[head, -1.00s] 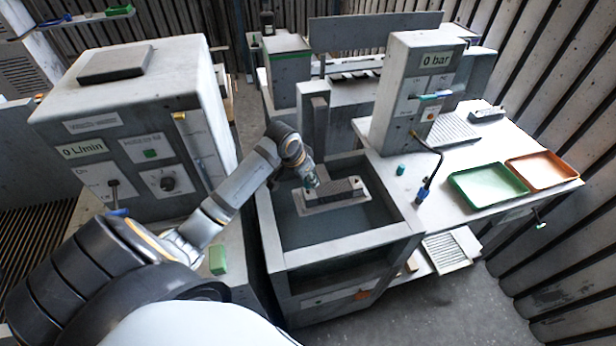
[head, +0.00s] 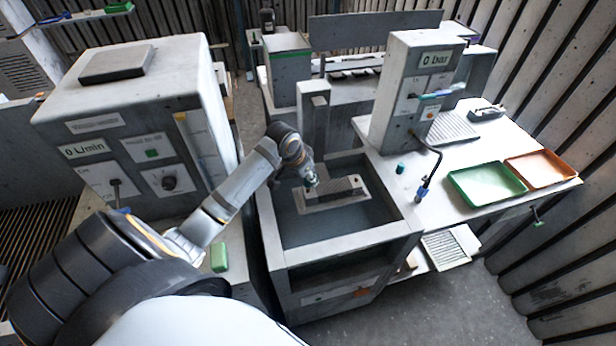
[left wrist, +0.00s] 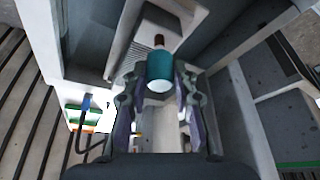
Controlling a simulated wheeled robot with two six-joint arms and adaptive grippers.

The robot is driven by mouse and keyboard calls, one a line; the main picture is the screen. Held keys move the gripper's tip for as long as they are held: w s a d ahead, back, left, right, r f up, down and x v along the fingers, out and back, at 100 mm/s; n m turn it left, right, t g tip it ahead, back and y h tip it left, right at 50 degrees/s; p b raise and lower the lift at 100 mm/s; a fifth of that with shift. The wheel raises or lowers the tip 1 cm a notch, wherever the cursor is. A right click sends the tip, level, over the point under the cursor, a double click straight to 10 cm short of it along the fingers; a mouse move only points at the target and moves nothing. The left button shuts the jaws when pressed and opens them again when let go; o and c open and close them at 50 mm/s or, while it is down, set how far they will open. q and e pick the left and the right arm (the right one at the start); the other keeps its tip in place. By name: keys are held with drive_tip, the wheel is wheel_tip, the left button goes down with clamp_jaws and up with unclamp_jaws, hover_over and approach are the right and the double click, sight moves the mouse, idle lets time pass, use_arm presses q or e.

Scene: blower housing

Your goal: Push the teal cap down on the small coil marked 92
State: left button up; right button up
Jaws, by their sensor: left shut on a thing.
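My left gripper (head: 310,181) reaches over the grey basin (head: 405,232), at the left end of a flat grey piece with a dark grid top (head: 345,187). In the left wrist view my left gripper (left wrist: 160,100) is shut on a teal cylindrical piece (left wrist: 160,67) with a white near end and a dark red tip. I cannot tell whether this piece touches anything beyond it. A small teal cap (head: 401,168) stands on the bench to the right of the basin. No mark 92 is legible, and I cannot make out the small coil. My right gripper is not in view.
A panel reading 0 L/min (head: 82,148) stands left of the basin. A 0 bar unit (head: 405,110) stands on the right bench. A hose with a blue tip (head: 421,192) lies near the basin's right rim. Green (head: 487,186) and orange (head: 541,169) trays sit farther right.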

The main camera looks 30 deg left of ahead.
use_arm(q)
drive_tip(key=shift+f, duration=0.15)
drive_tip(key=shift+f, duration=0.6)
drive_tip(key=shift+f, duration=0.1)
drive_tip(key=shift+f, duration=0.4)
idle(0.4)
drive_tip(key=shift+f+p, duration=0.2)
drive_tip(key=shift+p, duration=0.1)
idle(0.3)
